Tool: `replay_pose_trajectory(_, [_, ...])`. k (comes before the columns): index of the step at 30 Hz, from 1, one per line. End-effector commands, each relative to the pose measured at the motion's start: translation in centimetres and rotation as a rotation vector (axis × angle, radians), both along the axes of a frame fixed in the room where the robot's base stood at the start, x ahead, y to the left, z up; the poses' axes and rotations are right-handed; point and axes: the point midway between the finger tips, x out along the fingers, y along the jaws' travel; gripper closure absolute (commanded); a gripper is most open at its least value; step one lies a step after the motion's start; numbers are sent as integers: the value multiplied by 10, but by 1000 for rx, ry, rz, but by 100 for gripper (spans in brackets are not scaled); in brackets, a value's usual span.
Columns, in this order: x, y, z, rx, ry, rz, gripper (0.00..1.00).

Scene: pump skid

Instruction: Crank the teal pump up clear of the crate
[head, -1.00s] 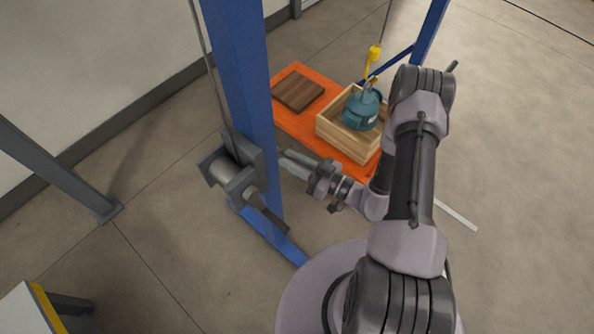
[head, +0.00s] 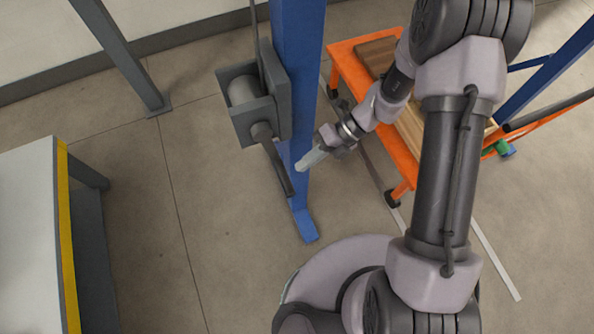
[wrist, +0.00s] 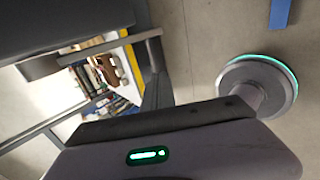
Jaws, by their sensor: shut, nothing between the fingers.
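The grey winch (head: 248,95) is fixed to the blue post (head: 298,60) in the head view. Its dark crank (head: 276,165) slants down and right from the hub, in front of the post. My gripper (head: 304,164) is shut and empty just right of the crank's lower part; I cannot tell whether it touches it. The teal pump is hidden behind my arm in the head view. Only a strip of the light wooden crate (head: 411,130) shows past my arm. The wrist view shows my gripper's dark body along the bottom, but no pump or crate.
The orange cart (head: 352,75) stands right of the post, with a brown board (head: 376,52) on it. A workbench (head: 28,230) with a yellow edge is at left. Its loaded shelves (wrist: 95,80) show in the wrist view. Floor between bench and post is clear.

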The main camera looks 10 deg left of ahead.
Motion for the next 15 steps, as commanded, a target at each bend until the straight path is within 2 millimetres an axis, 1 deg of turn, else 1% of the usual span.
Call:
replay_pose_trajectory(1, [-4, 6, -9, 0, 2, 3, 100])
replay_pose_trajectory(6, [-12, 19, -22, 1, 0, 1, 100])
replay_pose_trajectory(15, [-14, 23, -24, 1, 1, -1, 100])
